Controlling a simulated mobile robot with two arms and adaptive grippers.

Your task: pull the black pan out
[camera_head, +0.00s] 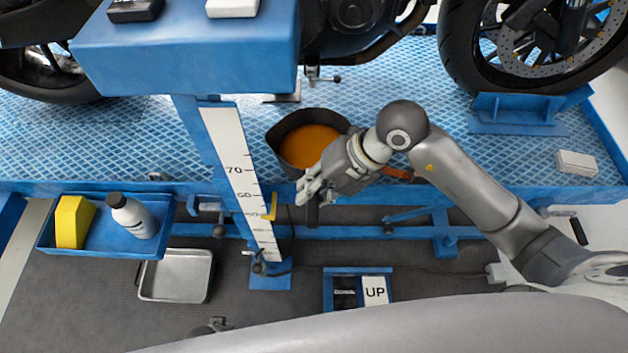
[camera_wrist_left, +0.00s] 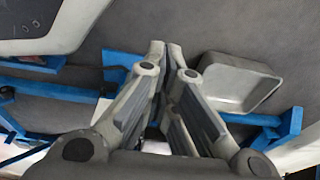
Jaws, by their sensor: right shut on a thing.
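The black pan (camera_head: 283,157) holds an orange-brown liquid and sits on the blue tread-plate lift platform (camera_head: 215,140), near its front edge. Its dark handle (camera_head: 313,214) points toward me, past the platform edge. My right gripper (camera_head: 309,190) is shut on the handle; its fingers and wrist hide part of the handle and of the pan's near right side. My left gripper (camera_wrist_left: 166,46) shows in the left wrist view, with its fingertips close together and nothing seen between them. It points down toward the floor area.
A blue post with a white height scale (camera_head: 236,170) stands just left of the pan. A blue side tray (camera_head: 85,240) holds a yellow block (camera_head: 74,221) and a bottle (camera_head: 131,215). A metal tray (camera_head: 175,276) lies on the floor. Motorcycle wheels (camera_head: 530,45) stand behind.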

